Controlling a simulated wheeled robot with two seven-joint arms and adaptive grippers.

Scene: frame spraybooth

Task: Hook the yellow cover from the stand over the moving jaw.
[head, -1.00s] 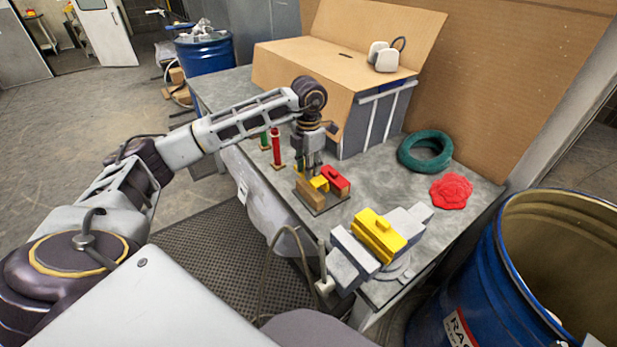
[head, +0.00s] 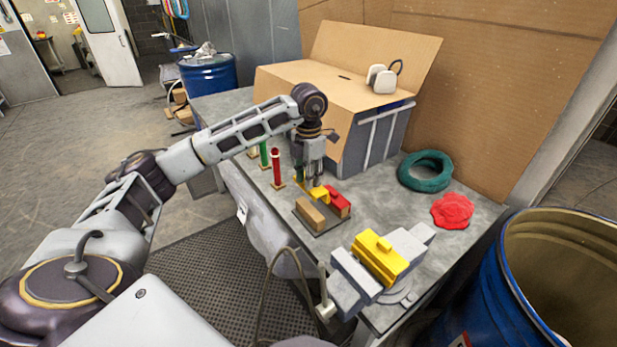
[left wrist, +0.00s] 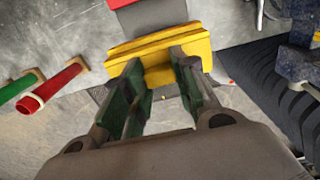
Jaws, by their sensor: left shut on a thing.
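My left gripper (head: 314,180) is shut on a yellow cover (head: 319,194) just above the stand (head: 322,227). In the left wrist view the cover (left wrist: 160,52) lies across the tips of my gripper (left wrist: 158,90). The stand also bears a tan block (head: 311,213) and a red block (head: 339,204). The grey vise (head: 352,272) is at the table's front corner, to the right of the stand. Another yellow cover (head: 378,258) sits on the vise between its grey blocks. My right gripper is not in view.
Red (head: 277,168) and green (head: 264,154) cylinders stand left of the stand. A large cardboard-topped box (head: 375,130) is behind my gripper. A green ring (head: 425,171) and a red item (head: 452,210) lie at the right. A blue drum (head: 530,290) stands beside the table.

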